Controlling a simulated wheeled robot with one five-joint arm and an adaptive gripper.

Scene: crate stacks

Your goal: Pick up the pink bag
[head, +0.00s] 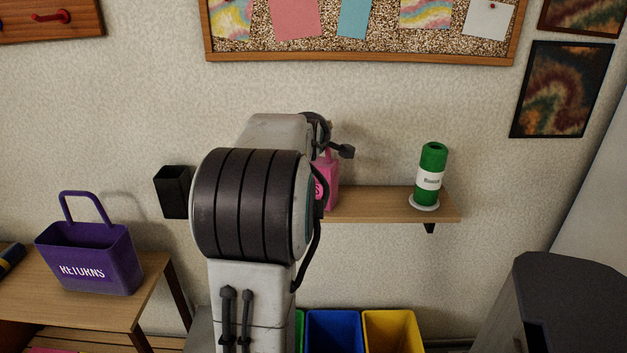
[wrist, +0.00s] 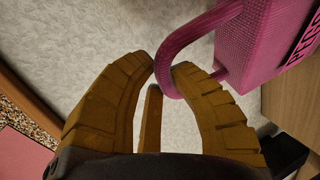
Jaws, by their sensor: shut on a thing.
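The pink bag (head: 329,187) is at the shelf in the head view, mostly hidden behind my arm. Its side with dark lettering and its looped handle show in the wrist view (wrist: 267,45). My gripper (wrist: 163,72) has its ribbed yellow-brown fingers closed around the pink handle (wrist: 168,62), near the fingertips. The bag's body is to the right of the fingers in that view. My arm hides the gripper in the head view. I cannot tell whether the bag rests on the shelf.
The wooden shelf (head: 385,204) also holds a green bottle (head: 431,170) at its right end. A purple basket (head: 90,260) stands on a table at the left. A black wall box (head: 174,192) is left of my arm. Blue (head: 333,331) and yellow (head: 391,331) bins stand below.

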